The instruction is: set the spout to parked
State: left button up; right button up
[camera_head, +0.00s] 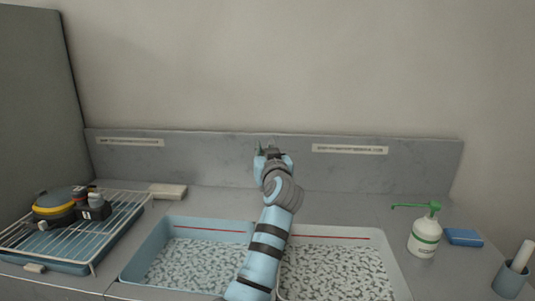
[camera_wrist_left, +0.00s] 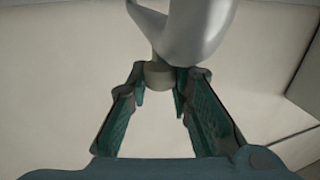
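My left gripper (camera_head: 268,150) is raised at the back wall, behind the two basins. In the left wrist view its two teal fingers (camera_wrist_left: 160,90) stand apart, one on each side of the short pale nozzle end (camera_wrist_left: 158,75) of the spout. The nozzle nearly fills the gap; I cannot tell if the fingers press on it. The smooth grey curved spout (camera_wrist_left: 195,35) rises above the fingertips and leaves the top of that view. In the head view my arm and gripper hide the spout. My right gripper is not in view.
A left basin (camera_head: 150,252) and a right basin (camera_head: 392,262) lie under my arm. A wire rack (camera_head: 110,215) with dark parts stands left. A green-topped pump bottle (camera_head: 425,238), a blue sponge (camera_head: 463,237) and a grey cup (camera_head: 508,281) stand right.

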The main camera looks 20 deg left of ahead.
pick_arm(q)
jog(key=o, duration=0.5)
jog(key=shift+w+a+f, duration=0.1)
jog(key=shift+a, duration=0.1)
jog(key=shift+d+r, duration=0.1)
jog(key=shift+r, duration=0.35)
notch_tip(320, 180, up, 9)
jog(key=shift+r, duration=0.1)
